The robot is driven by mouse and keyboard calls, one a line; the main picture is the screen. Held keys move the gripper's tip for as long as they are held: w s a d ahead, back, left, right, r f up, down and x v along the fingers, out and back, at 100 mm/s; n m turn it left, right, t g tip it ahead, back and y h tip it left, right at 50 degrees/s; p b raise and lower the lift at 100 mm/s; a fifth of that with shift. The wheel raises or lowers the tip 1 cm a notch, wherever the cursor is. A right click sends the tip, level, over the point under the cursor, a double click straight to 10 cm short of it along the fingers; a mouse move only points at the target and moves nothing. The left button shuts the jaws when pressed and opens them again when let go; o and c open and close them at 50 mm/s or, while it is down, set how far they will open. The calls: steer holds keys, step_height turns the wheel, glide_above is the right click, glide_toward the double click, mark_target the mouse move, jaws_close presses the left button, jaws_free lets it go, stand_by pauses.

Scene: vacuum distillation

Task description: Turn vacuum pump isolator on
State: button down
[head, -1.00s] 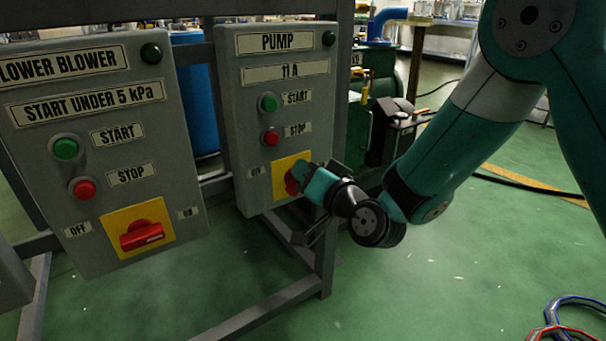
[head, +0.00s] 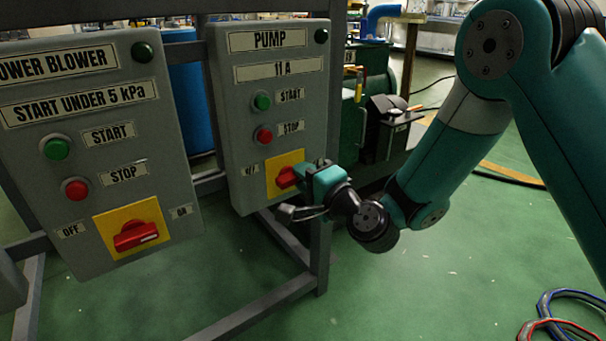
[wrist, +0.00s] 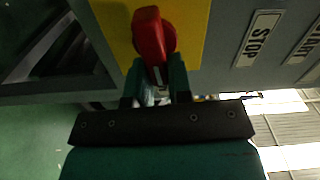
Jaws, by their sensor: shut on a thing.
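The pump isolator is a red knob (head: 287,177) on a yellow plate (head: 285,160), low on the grey PUMP panel (head: 247,120). My gripper (head: 303,178) reaches it from the right in the head view and hides part of the plate and the ON side. In the wrist view the red knob (wrist: 150,38) stands out from the yellow plate (wrist: 188,22). My gripper's two teal fingers (wrist: 157,76) are shut on the knob's near end, which bears a white mark. The OFF label (head: 249,171) is left of the plate.
The LOWER BLOWER panel (head: 88,125) stands to the left with its own red knob (head: 136,236) on a yellow plate. Green START (head: 262,101) and red STOP (head: 264,135) buttons sit above the pump isolator.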

steer(key=shift+s+a+f+m, duration=0.1)
steer(key=shift+f+m, duration=0.1)
steer(key=shift+m, duration=0.3)
steer(key=c, duration=1)
jaws_free()
steer(key=shift+c, duration=0.2)
